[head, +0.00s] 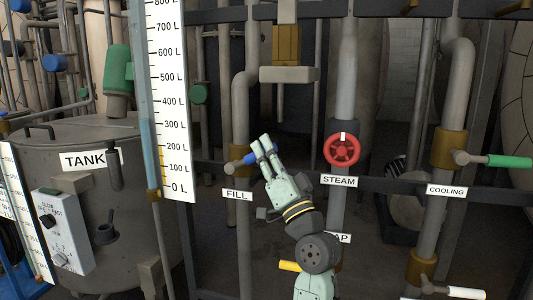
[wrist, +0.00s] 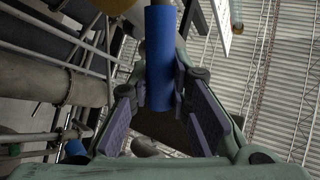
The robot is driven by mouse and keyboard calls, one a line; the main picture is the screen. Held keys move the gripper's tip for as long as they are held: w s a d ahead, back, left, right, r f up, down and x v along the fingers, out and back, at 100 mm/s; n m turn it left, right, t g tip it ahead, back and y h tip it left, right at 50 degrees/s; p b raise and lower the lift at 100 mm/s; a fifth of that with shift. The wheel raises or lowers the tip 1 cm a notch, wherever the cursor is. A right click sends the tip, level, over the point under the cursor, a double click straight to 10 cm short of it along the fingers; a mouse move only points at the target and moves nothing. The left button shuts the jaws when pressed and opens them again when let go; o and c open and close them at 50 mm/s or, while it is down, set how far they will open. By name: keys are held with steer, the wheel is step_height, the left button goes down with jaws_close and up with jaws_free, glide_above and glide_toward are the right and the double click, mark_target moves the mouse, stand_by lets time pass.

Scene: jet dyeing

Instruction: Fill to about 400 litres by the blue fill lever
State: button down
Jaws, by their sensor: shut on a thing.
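The blue fill lever (head: 251,158) sticks out to the right and slightly up from the brass valve (head: 235,165) on the FILL pipe. My gripper (head: 265,147) is shut on its blue grip and partly hides it. In the wrist view the blue grip (wrist: 160,60) runs between the finger pads. The white level scale (head: 171,80) stands left of the pipe, marked from 0 L to 800 L.
A red STEAM handwheel (head: 342,150) is close on the right of my gripper. A green COOLING lever (head: 509,161), a white lever (head: 466,293) and a yellow lever (head: 289,266) stick out nearby. The tank (head: 90,200) with its control box (head: 62,232) stands left.

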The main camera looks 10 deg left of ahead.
steer(key=c, duration=1.5)
jaws_free()
steer(key=shift+o, duration=0.2)
steer(key=v, duration=1.2)
steer(key=shift+s, duration=0.1)
